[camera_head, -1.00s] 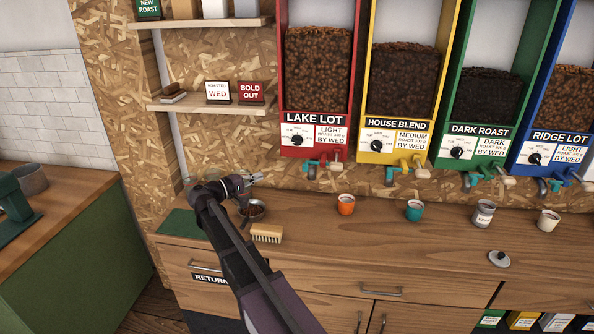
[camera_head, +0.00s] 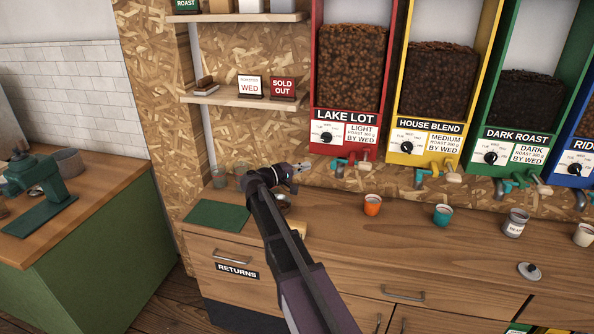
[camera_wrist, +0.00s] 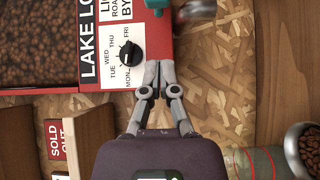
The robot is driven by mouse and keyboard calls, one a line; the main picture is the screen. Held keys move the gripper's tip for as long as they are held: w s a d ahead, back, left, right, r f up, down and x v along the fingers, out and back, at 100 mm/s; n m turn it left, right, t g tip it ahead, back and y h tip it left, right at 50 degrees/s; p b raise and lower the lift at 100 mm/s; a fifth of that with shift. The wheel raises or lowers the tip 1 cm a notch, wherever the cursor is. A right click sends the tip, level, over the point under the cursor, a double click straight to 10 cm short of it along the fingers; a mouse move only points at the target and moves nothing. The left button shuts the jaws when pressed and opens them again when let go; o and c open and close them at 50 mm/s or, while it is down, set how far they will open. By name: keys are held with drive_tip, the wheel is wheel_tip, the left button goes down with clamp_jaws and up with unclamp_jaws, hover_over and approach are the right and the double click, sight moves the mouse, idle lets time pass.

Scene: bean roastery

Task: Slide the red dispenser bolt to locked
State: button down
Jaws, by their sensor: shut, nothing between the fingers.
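The red dispenser (camera_head: 316,85), labelled LAKE LOT, hangs on the wall, full of beans, and has a dial on its front. Below it are a teal fitting (camera_head: 345,163) and a small pale reddish knob (camera_head: 366,154). Whether these show the bolt's position I cannot tell. My gripper (camera_head: 306,166) is shut and empty, just left of and below the dispenser's lower edge. In the wrist view the dispenser (camera_wrist: 112,83) lies sideways, with the shut fingertips (camera_wrist: 159,76) in front of the wall near its dial. The teal fitting (camera_wrist: 157,4) is cut off at the top.
House Blend (camera_head: 433,140) and Dark Roast (camera_head: 515,145) dispensers hang to the right. On the counter stand an orange cup (camera_head: 372,205), a teal cup (camera_head: 442,216) and a jar (camera_head: 516,223). A metal bowl (camera_wrist: 291,150) is near my arm. A shelf (camera_head: 240,97) is at the left.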

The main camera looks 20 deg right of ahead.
drive_tip(key=s+d, duration=0.1)
drive_tip(key=d, duration=0.4)
drive_tip(key=shift+s+d, duration=0.4)
drive_tip(key=shift+s, duration=0.1)
